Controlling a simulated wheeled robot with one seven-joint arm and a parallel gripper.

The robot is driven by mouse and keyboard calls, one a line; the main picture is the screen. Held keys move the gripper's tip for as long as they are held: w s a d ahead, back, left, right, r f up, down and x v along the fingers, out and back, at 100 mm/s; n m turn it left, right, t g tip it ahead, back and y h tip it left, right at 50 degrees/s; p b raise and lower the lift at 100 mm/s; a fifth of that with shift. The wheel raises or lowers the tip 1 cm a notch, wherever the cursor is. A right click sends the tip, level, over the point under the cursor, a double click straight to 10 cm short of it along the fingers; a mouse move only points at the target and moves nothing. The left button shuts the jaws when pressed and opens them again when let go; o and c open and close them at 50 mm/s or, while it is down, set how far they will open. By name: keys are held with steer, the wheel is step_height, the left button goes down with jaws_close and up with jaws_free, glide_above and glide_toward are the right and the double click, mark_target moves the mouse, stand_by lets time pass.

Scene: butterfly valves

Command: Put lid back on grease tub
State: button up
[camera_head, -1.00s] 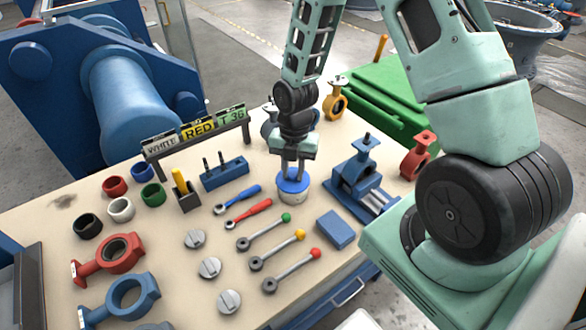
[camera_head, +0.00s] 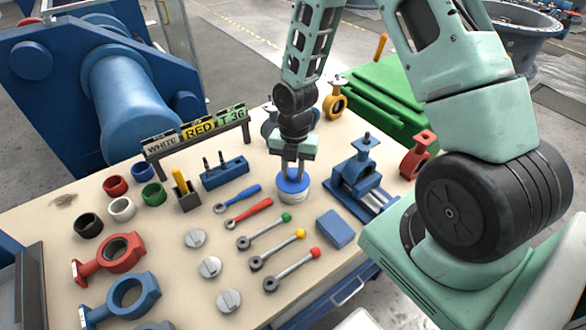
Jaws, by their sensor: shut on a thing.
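The grease tub (camera_head: 293,194) is a short whitish cylinder standing upright on the bench (camera_head: 185,285). The blue lid (camera_head: 293,180) is at the top of the tub; I cannot tell whether it is fully seated. My gripper (camera_head: 293,173) points straight down over the tub and is shut on the blue lid. The fingers hide part of the lid's upper face.
A blue vise (camera_head: 358,180) stands right of the tub, with a blue block (camera_head: 336,229) in front. Blue (camera_head: 238,198) and red (camera_head: 248,213) wrenches lie to the left. A sign rack (camera_head: 198,140) stands further back.

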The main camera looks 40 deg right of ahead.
stand_by(0.3)
steer(key=o, duration=1.5)
steer(key=shift+r+p, duration=3.3)
steer(key=shift+r, duration=0.25)
jaws_close()
